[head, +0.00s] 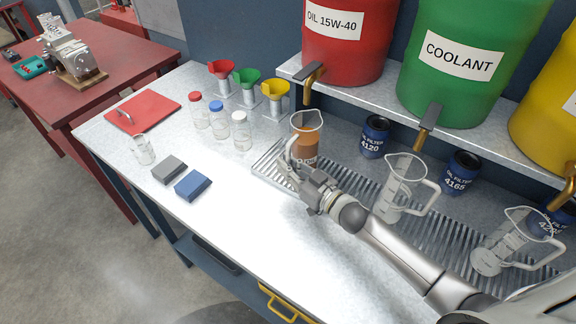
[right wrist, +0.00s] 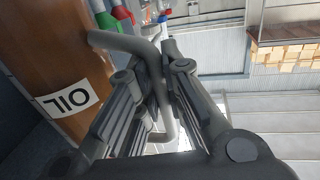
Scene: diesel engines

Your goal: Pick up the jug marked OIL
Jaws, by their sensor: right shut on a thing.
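The jug marked OIL (head: 306,138) is clear, holds brown oil and looks upright beneath the red drum's tap at the left end of the drip grate (head: 262,166). I cannot tell whether its base touches the grate. My right gripper (head: 291,166) reaches it from the front and is shut on its handle. In the right wrist view the grey handle (right wrist: 166,95) runs between the fingers of the gripper (right wrist: 163,80), with the brown jug (right wrist: 45,50) and its OIL label (right wrist: 72,98) at left. My left gripper is not in view.
Two empty jugs (head: 400,190) (head: 497,250) stand farther right on the grate. Blue oil filters (head: 375,137) stand behind. The shelf above holds red (head: 345,55), green (head: 470,85) and yellow drums with taps.

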